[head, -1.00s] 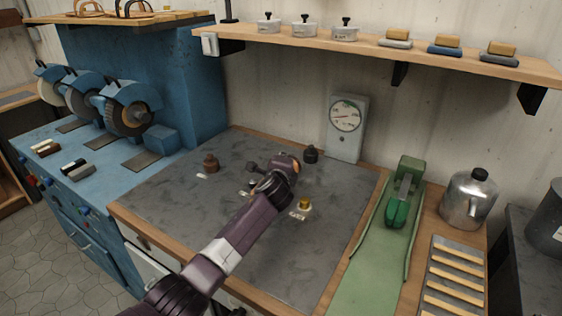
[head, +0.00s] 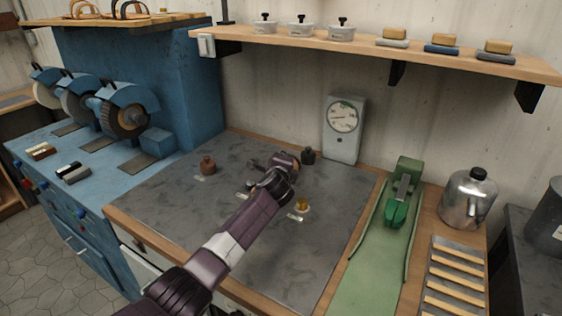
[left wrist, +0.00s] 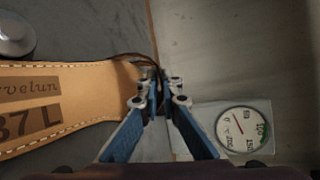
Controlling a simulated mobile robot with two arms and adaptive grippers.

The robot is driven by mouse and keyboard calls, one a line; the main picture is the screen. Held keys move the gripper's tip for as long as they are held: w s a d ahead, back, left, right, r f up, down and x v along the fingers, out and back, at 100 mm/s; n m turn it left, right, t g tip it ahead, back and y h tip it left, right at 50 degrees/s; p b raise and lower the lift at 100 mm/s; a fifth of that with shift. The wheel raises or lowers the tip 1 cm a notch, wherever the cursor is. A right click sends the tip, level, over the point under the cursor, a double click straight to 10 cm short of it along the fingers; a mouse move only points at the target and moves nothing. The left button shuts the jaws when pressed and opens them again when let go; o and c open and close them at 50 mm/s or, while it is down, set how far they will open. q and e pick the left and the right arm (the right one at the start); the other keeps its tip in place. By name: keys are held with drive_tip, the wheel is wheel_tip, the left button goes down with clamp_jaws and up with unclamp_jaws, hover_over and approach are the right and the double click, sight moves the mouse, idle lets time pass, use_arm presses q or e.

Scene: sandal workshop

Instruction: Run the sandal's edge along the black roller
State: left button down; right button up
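A tan leather sandal (left wrist: 85,82) with white edge stitching and a size mark ending in "L" fills the left of the left wrist view. My left gripper (left wrist: 160,90) has its blue fingers drawn together at the sandal's end, by a dark strap. In the head view my left gripper (head: 284,166) is over the grey bench mat; its fingers and the sandal are mostly hidden behind the wrist. The blue machine (head: 190,90) at left carries several wheels; the nearest, a dark one (head: 122,120), may be the black roller. My right gripper is not in view.
A dial gauge (head: 343,130) stands behind my left gripper. Small pots, including a brown one (head: 208,166), sit on the mat (head: 290,255). A shelf (head: 360,48) hangs above.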

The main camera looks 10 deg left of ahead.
use_arm(q)
drive_tip(key=shift+w+d+r+b, duration=0.1)
drive_tip(key=shift+w+b, duration=0.2)
drive_tip(key=shift+w, duration=0.05)
drive_tip(key=shift+w+d+b, duration=0.15)
drive_tip(key=shift+w+b, duration=0.35)
drive_tip(key=shift+w, duration=0.15)
drive_tip(key=shift+w, duration=0.1)
idle(1.4)
drive_tip(key=shift+w+b, duration=0.4)
drive_tip(key=shift+b, duration=0.25)
drive_tip(key=shift+w+b, duration=0.3)
drive_tip(key=shift+b, duration=0.15)
drive_tip(key=shift+d, duration=0.15)
idle(1.5)
